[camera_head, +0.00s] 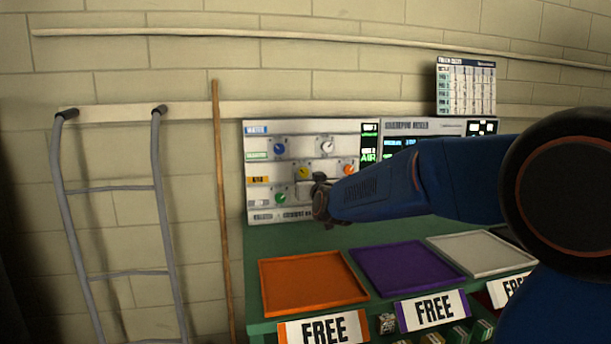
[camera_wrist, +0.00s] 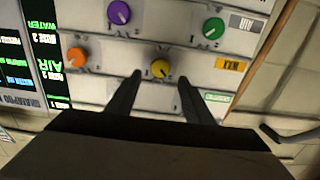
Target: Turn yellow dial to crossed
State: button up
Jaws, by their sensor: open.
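The yellow dial (camera_head: 303,173) sits on the grey wall panel (camera_head: 262,211), among several coloured dials. In the wrist view the yellow dial (camera_wrist: 161,68) lies between the tips of my two fingers, slightly beyond them. My gripper (camera_wrist: 158,80) is open and empty, with one finger to each side of the dial. In the head view my gripper (camera_head: 320,180) is at the panel, just right of the yellow dial, and its fingers are hard to make out. A pale pointer mark shows on the dial, but the markings around it are too small to read.
Orange (camera_wrist: 76,57), purple (camera_wrist: 119,12) and green (camera_wrist: 213,28) dials surround it closely. Below the panel, a green bench holds an orange tray (camera_head: 312,307), a purple tray (camera_head: 407,267) and a pale tray (camera_head: 482,253). A broom handle (camera_head: 222,200) and ladder (camera_head: 112,188) stand left.

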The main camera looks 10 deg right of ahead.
aim_at(304, 172)
jog(key=shift+w, duration=2.5)
jog(key=c, duration=1)
